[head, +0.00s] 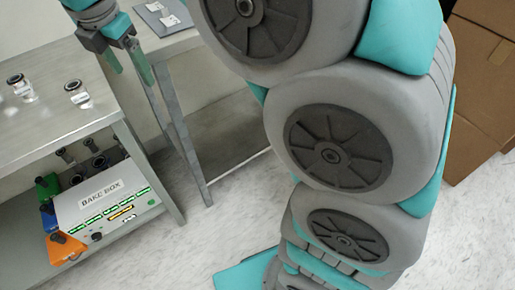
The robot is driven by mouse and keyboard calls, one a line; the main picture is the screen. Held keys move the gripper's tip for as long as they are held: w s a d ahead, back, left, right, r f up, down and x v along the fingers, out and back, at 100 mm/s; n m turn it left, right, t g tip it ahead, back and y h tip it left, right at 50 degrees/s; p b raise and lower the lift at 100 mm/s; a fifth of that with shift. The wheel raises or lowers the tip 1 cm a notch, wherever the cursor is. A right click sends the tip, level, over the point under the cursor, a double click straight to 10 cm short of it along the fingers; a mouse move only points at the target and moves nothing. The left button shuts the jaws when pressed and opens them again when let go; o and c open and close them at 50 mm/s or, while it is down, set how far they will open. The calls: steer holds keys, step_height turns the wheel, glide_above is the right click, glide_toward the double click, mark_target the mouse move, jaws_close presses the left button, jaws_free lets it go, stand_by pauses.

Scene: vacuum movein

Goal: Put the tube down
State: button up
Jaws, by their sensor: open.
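My gripper (128,66) is at the upper left, with its teal fingers spread apart and pointing down. I see nothing held between the fingers. No long tube can be made out for certain. Two short fittings with metal rims stand on the left metal table: one fitting (77,94) is nearer the gripper, and another fitting (22,88) is further left. I cannot tell whether either is the tube. In the picture, both are left of the gripper and apart from it.
The left metal table (45,125) has a lower shelf with a white bake box (75,207), near blue, green and orange parts. A second table (182,44) holds a grey plate (160,17). Cardboard boxes (480,85) stand at right. My arm blocks the middle.

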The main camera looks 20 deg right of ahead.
steer(key=s+d+f+m+g, duration=0.2)
steer(key=s+d+f+m, duration=0.7)
steer(key=s+m, duration=0.4)
steer(key=s+d+f+m+g, duration=0.2)
steer(key=s+d+f+m, duration=0.6)
steer(key=s+m, duration=0.5)
steer(key=shift+s+d+f+m+g+y, duration=0.3)
steer(key=shift+d+f+m+g, duration=0.15)
steer(key=shift+d, duration=0.75)
steer(key=shift+w, duration=0.1)
